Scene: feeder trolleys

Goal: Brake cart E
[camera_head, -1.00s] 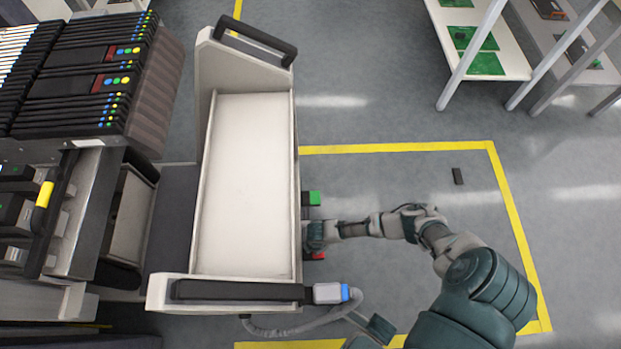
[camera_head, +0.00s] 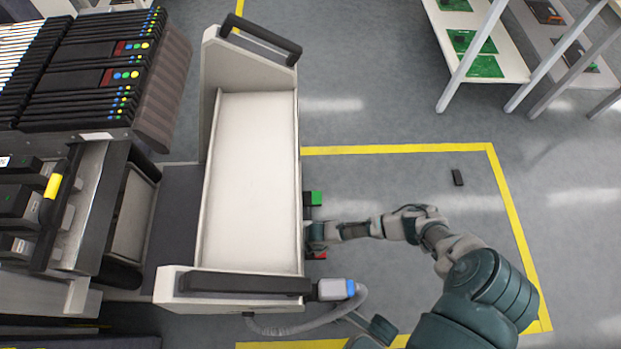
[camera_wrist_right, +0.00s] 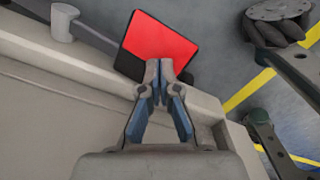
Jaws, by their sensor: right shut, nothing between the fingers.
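A cream cart (camera_head: 247,180) with black handles stands in the middle of the head view; no letter is readable on it. A green pedal (camera_head: 314,198) and a red pedal (camera_head: 318,255) stick out low from its right side. In the right wrist view the red pedal (camera_wrist_right: 160,45) is a flat red plate with a dark rim. My right gripper (camera_wrist_right: 160,68) is shut and empty, its fingertips overlapping the plate's lower edge; I cannot tell if they touch. In the head view its tips are partly hidden at the cart's side. My left gripper is out of view.
A rack of black feeders (camera_head: 85,75) adjoins the cart on the left. A grey connector (camera_head: 335,289) with a hose sits at the cart's near right corner. Yellow floor lines (camera_head: 400,148) frame clear floor with a small dark object (camera_head: 457,177). Shelves (camera_head: 470,40) stand back right.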

